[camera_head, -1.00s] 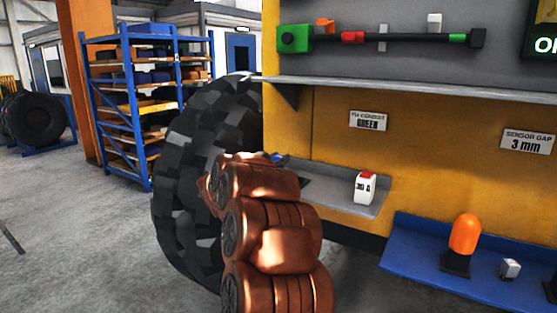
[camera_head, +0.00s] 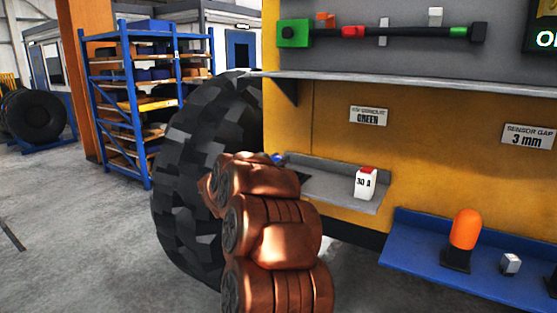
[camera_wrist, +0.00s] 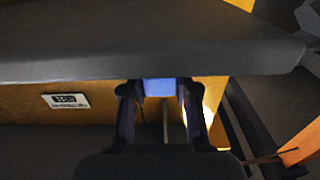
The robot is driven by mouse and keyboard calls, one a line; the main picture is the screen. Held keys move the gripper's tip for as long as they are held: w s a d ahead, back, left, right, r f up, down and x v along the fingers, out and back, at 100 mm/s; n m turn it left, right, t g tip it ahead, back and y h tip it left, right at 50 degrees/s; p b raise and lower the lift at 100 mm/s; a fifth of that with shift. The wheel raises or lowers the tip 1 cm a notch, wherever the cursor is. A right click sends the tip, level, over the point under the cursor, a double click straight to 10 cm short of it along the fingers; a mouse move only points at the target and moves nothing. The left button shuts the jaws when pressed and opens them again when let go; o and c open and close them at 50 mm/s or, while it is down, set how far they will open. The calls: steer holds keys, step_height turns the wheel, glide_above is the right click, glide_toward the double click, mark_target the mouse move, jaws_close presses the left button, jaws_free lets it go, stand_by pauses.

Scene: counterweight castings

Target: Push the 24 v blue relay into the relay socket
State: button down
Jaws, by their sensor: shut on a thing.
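A blue block, which looks like the relay (camera_wrist: 160,87), shows between the fingertips of my gripper (camera_wrist: 159,92) in the wrist view. My gripper is shut on it. The relay's far end meets the edge of a wide dark grey slab in that view; I cannot tell whether they touch. In the head view only a small blue bit (camera_head: 277,158) shows past my copper-coloured arm, at the left end of a grey shelf. My arm hides the gripper there. I cannot make out the relay socket in either view.
The small grey shelf (camera_head: 335,192) holds a white block with a red top, marked 30 A (camera_head: 365,184). A blue shelf (camera_head: 410,252) at right carries an orange lamp (camera_head: 465,230) and a small grey block (camera_head: 510,264). A large tyre (camera_head: 190,180) stands left of my arm.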

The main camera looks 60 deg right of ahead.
steer(key=shift+f, duration=0.3)
steer(key=c, duration=0.8)
jaws_free()
steer(key=a, duration=1.2)
steer(key=shift+s, duration=0.25)
